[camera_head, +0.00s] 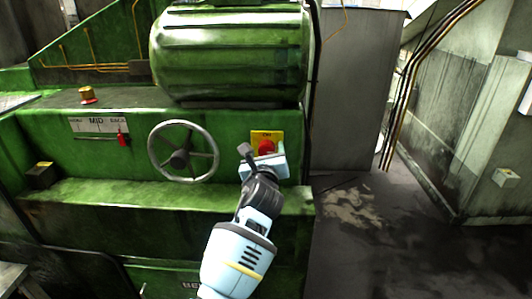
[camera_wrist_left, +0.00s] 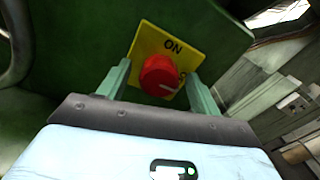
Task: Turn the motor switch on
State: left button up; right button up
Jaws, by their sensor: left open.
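The motor switch is a red round knob (camera_head: 266,147) on a yellow plate (camera_head: 268,134) marked ON at the top, on the green machine's front. In the left wrist view the red knob (camera_wrist_left: 160,74) sits on the tilted yellow plate (camera_wrist_left: 148,42), with a white line on its lower right and part of another letter at the right. My left gripper (camera_head: 262,160) is open at the switch. In the wrist view its fingers (camera_wrist_left: 160,80) stand on either side of the knob; whether they touch it I cannot tell. My right gripper is out of view.
A grey handwheel (camera_head: 183,151) is left of the switch. Further left are a red lever (camera_head: 122,138) under a MID label and a black and yellow box (camera_head: 42,174). A large green motor (camera_head: 232,50) is above. Open floor (camera_head: 370,240) lies to the right.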

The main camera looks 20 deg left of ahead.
pick_arm(q)
jog(key=c, duration=1)
